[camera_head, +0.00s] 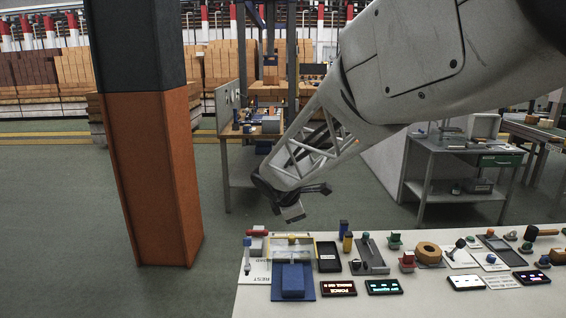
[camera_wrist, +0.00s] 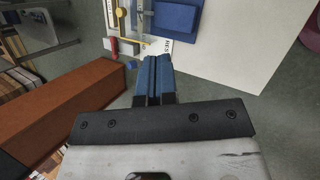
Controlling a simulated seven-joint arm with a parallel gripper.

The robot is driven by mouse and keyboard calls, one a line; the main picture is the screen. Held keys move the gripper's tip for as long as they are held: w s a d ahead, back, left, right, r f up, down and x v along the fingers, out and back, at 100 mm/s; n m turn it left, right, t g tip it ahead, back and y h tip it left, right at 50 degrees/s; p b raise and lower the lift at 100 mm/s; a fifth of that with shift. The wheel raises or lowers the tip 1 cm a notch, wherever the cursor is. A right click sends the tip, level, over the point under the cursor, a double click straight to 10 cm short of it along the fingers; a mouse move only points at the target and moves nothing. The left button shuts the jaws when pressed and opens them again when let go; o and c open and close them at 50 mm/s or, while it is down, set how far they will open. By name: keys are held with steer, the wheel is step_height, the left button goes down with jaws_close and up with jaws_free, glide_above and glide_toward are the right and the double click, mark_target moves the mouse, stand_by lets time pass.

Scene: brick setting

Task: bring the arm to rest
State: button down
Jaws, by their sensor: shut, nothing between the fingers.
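My gripper (camera_head: 292,212) hangs in the air at the end of my arm, above and behind the far left corner of the white table (camera_head: 262,300). In the wrist view my gripper's two blue fingers (camera_wrist: 154,66) lie side by side, shut with nothing between them. Beyond the fingertips the wrist view shows a blue block (camera_wrist: 175,16) and part of a label on the table. The blue block also shows in the head view (camera_head: 293,280), on a blue plate below my gripper. My gripper touches nothing that I can see.
An orange and black pillar (camera_head: 150,170) stands to the left. Several small items, including a black tray (camera_head: 328,257) and a wooden ring (camera_head: 428,253), cover the table. A grey workbench (camera_head: 460,160) stands behind. The floor between pillar and table is clear.

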steer(key=s+d+m+g+y, duration=0.1)
steer(key=s+d+m, duration=0.4)
steer(key=s, duration=0.7)
steer(key=s+d+r+m+g+y, duration=0.1)
steer(key=s+d+m, duration=0.4)
steer(key=s, duration=0.8)
steer(key=s+d+m+y, duration=0.1)
steer(key=s+d+m, duration=0.4)
steer(key=s+m, duration=0.5)
steer(key=s, duration=0.3)
steer(key=shift+s+r+g, duration=0.2)
steer(key=shift+g, duration=0.2)
steer(key=c, duration=1.8)
jaws_free()
